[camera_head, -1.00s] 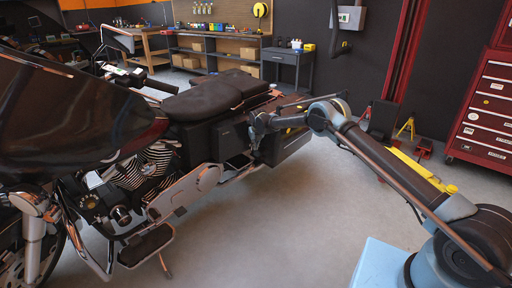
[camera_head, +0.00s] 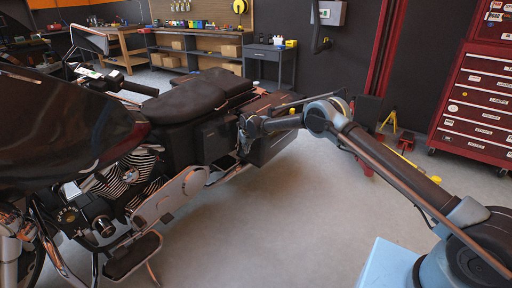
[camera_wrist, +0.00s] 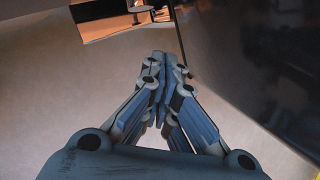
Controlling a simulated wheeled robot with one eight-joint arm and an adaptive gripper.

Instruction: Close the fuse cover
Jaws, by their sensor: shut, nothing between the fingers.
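The motorcycle stands at the left, with its black seat (camera_head: 188,101) on top. A dark side panel (camera_head: 213,134) is below the seat, and the fuse cover is probably in this area, but I cannot tell its edges or how far it is open. My gripper (camera_head: 246,140) is beside the bike, just right of this panel, pointing down. In the wrist view my gripper (camera_wrist: 163,62) has its fingertips together with nothing visible between them. A dark glossy surface (camera_wrist: 245,65) lies close to its right. I cannot tell whether they touch.
A dark saddlebag (camera_head: 275,145) is behind my gripper. A chrome part (camera_wrist: 105,20) shows at the top of the wrist view. A red tool cabinet (camera_head: 478,105) is at the right and a workbench (camera_head: 195,60) at the back. The floor (camera_head: 290,220) in front is clear.

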